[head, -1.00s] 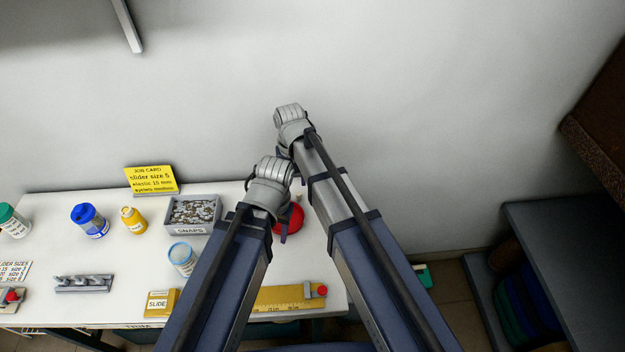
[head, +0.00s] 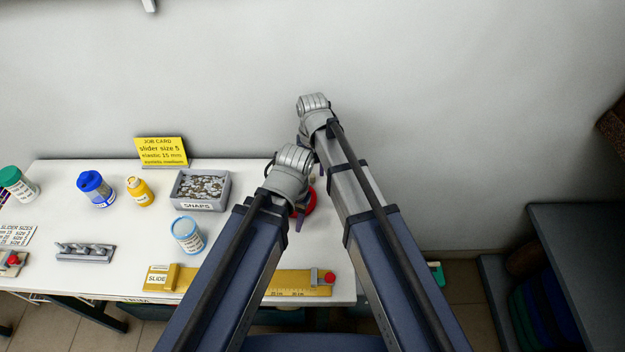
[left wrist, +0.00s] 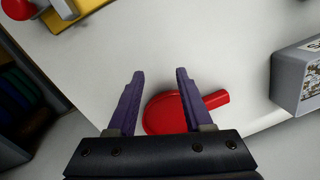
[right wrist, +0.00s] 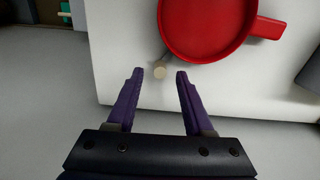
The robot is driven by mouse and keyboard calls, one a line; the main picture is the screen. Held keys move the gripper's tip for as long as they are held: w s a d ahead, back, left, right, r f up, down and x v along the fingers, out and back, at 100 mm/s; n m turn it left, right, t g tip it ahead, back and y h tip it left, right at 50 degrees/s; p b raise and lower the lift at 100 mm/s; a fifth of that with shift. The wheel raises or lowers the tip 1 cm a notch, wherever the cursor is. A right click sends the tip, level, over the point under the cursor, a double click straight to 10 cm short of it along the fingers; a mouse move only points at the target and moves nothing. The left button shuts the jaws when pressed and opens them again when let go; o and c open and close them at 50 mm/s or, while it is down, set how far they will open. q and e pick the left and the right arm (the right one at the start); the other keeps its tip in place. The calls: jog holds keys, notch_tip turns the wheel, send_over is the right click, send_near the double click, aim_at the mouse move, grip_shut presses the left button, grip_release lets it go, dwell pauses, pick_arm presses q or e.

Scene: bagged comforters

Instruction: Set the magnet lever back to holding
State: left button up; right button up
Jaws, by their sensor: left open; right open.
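A red round dish with a short handle (right wrist: 207,25) sits near the back right corner of the white table, mostly hidden by my arms in the head view (head: 311,203). It also shows in the left wrist view (left wrist: 167,117), partly behind a finger. A small rod with a pale round end (right wrist: 159,71) shows beside the dish, just beyond my right fingertips; I cannot tell whether it is the magnet lever. My right gripper (right wrist: 155,75) is open and empty. My left gripper (left wrist: 160,73) is open above the dish and empty.
A grey snaps tray (head: 203,205) stands left of the dish. A yellow ruler slide (head: 255,281) with a red knob (head: 330,278) lies along the front edge. The wall is behind.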

notch_tip(320, 180, down, 2)
jog(key=shift+f+b, duration=0.1)
jog(key=shift+b, duration=0.5)
jog(key=shift+c, duration=0.2)
grip_shut()
dwell(0.8)
